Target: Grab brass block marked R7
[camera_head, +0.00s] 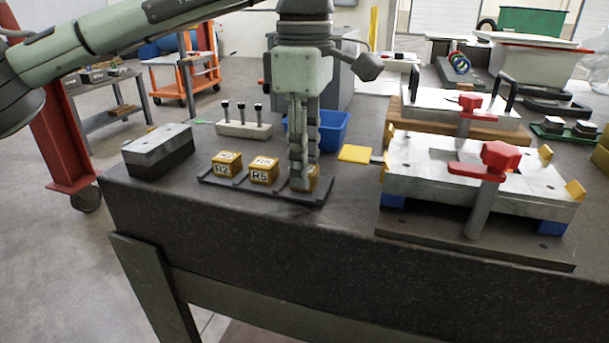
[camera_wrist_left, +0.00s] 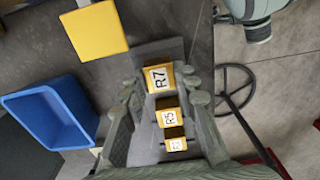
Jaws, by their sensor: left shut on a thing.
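My left gripper (camera_head: 302,183) points straight down at the right end of a dark tray (camera_head: 225,183). It is shut on the brass block marked R7 (camera_wrist_left: 158,78), which sits between its fingertips in the left wrist view. In the head view the fingers hide most of that block; only a gold sliver (camera_head: 314,178) shows. The block appears still down at the tray; I cannot tell if it touches it. Blocks R5 (camera_head: 263,171) and R2 (camera_head: 227,164) stand in the tray to the left. My right gripper is not in view.
A grey metal block (camera_head: 158,150) stands at the left. Behind are a rack with pins (camera_head: 243,129), a blue bin (camera_head: 330,130) and a yellow pad (camera_head: 355,153). A mould base (camera_head: 440,170) with a red-handled clamp (camera_head: 497,157) stands close on the right.

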